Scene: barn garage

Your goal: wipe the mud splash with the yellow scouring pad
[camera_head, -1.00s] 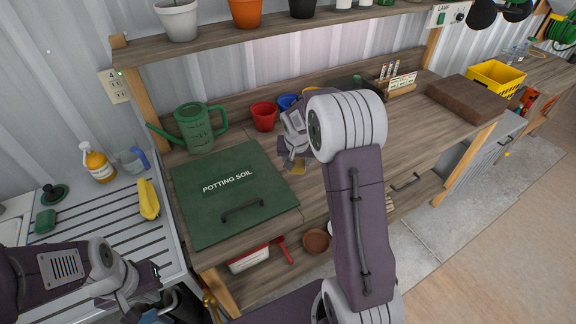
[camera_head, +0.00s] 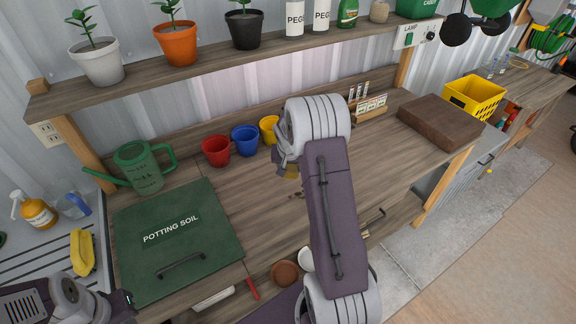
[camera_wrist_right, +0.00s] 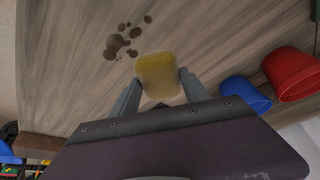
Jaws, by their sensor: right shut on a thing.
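The mud splash (camera_wrist_right: 122,38) is a cluster of brown spots on the wooden bench top, clear in the right wrist view. In the head view a few of its spots (camera_head: 298,193) show beside my right arm. My right gripper (camera_wrist_right: 160,86) is shut on the yellow scouring pad (camera_wrist_right: 157,70). The pad is just beside the splash; whether it touches the wood I cannot tell. In the head view the pad (camera_head: 291,172) is partly hidden by my right wrist. My left gripper (camera_head: 122,303) is at the lower left; its jaws are unclear.
Red (camera_head: 216,151), blue (camera_head: 245,140) and yellow (camera_head: 269,129) pots stand along the bench's back. A green potting soil lid (camera_head: 205,235) and watering can (camera_head: 143,168) are left. A brown block (camera_head: 439,121) lies right. A shelf (camera_head: 230,60) with plants runs above.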

